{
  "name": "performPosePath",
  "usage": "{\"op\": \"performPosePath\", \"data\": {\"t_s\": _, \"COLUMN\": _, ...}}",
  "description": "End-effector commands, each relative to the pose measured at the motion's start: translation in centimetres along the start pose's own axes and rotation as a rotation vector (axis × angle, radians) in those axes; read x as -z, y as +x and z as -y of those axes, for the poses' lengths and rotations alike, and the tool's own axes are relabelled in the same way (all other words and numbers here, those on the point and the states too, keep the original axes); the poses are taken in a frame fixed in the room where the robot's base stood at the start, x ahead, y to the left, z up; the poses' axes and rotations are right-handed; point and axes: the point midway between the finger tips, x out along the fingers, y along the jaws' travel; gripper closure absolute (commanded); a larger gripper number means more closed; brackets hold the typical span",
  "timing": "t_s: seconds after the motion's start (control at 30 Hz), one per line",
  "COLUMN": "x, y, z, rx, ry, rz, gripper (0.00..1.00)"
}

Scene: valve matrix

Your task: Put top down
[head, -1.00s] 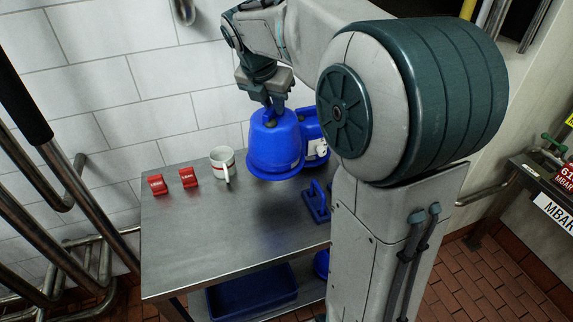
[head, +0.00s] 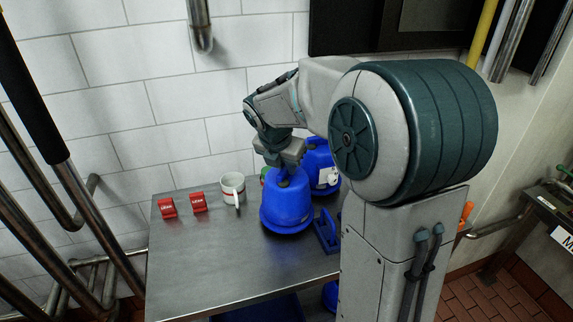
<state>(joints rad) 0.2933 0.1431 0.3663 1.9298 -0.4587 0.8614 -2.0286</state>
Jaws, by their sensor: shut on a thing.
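The blue top (head: 287,207), a bell-shaped piece with a wide rim, is upright at the middle of the steel table (head: 215,265). Its rim appears to be at the tabletop, though I cannot tell for certain whether it touches. My gripper (head: 284,178) is above it, shut on its upper end. The fingertips are partly hidden against the top. A second blue container (head: 320,165) with a white label stands behind it to the right, partly hidden by my arm.
A white mug (head: 233,189) and two red blocks (head: 183,204) stand left of the top. A blue bracket-like piece (head: 327,231) lies close on its right. The front left of the table is clear. Metal pipes (head: 85,210) run along the left.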

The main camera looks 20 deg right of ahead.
Motion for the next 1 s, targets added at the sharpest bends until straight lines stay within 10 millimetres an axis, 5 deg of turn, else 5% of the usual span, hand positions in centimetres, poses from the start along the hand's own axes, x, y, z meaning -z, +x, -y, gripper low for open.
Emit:
{"op": "performPosePath", "data": {"t_s": 0.07, "x": 0.1, "y": 0.2, "z": 0.0, "rx": 0.0, "ry": -0.001, "rz": 0.001, "gripper": 1.0}}
{"op": "performPosePath", "data": {"t_s": 0.1, "x": 0.1, "y": 0.2, "z": 0.0, "rx": 0.001, "ry": 0.0, "rz": -0.001, "gripper": 0.73}}
{"op": "performPosePath", "data": {"t_s": 0.17, "x": 0.1, "y": 0.2, "z": 0.0, "rx": 0.001, "ry": 0.0, "rz": -0.001, "gripper": 0.62}}
{"op": "performPosePath", "data": {"t_s": 0.57, "x": -0.1, "y": -0.9, "z": -0.1, "rx": -0.002, "ry": 0.001, "rz": 0.003, "gripper": 0.62}}
{"op": "performPosePath", "data": {"t_s": 1.0, "x": -0.1, "y": -9.7, "z": -0.1, "rx": -0.003, "ry": 0.001, "rz": 0.003, "gripper": 0.62}}
